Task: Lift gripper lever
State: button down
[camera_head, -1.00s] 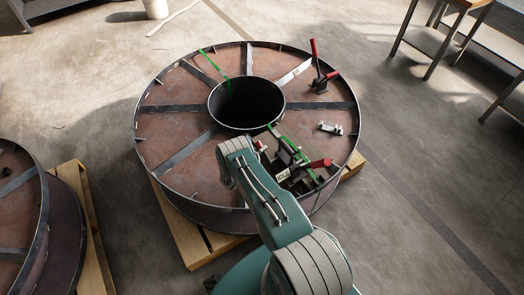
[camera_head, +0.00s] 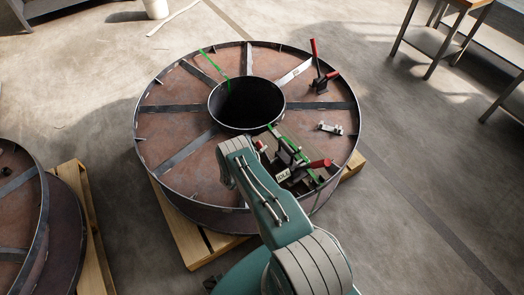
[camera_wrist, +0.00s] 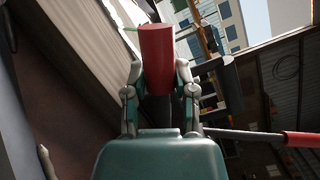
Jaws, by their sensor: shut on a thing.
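A red lever handle (camera_wrist: 158,55) stands between the two fingers of my gripper (camera_wrist: 158,80) in the wrist view, and the fingers are shut on its sides. In the head view my gripper (camera_head: 290,172) is over the near right part of the steel reel, partly hidden by my arm. A red handle (camera_head: 320,163) sticks out to the right beside it, with dark clamp parts around it. A second clamp with an upright red handle (camera_head: 314,48) stands on the reel's far right rim. The exact grip contact is hidden in the head view.
The large steel reel (camera_head: 172,200) has a dark central hole and radial ribs, and rests on a wooden pallet (camera_head: 197,246). A small metal piece (camera_head: 330,128) lies on it. Another reel (camera_head: 40,240) is at the left. A table (camera_head: 430,66) stands at the upper right, with clear floor between.

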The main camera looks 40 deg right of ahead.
aim_at(269, 159)
jog(key=m, duration=0.1)
jog(key=r+m, duration=0.1)
jog(key=shift+s+r+m+h, duration=0.15)
jog(key=shift+s+m+h, duration=0.15)
jog(key=shift+s, duration=0.1)
jog(key=m, duration=0.1)
jog(key=s+r+m, duration=0.1)
jog(key=m, duration=0.1)
jog(key=shift+h, duration=0.4)
jog(key=m, duration=0.2)
jog(key=s+m, duration=0.1)
jog(key=shift+s+r+m+g+h, duration=0.3)
jog(key=shift+r+m+g+h, duration=0.1)
jog(key=shift+s+r+m+g, duration=0.1)
jog(key=shift+s+m+g, duration=0.2)
jog(key=shift+m, duration=0.45)
jog(key=shift+s+r+m+g, duration=0.1)
jog(key=shift+s+m+g, duration=0.1)
jog(key=shift+s+m, duration=0.4)
jog(key=shift+w+m, duration=0.15)
jog(key=shift+m, duration=0.1)
jog(key=shift+c, duration=2)
grip_release()
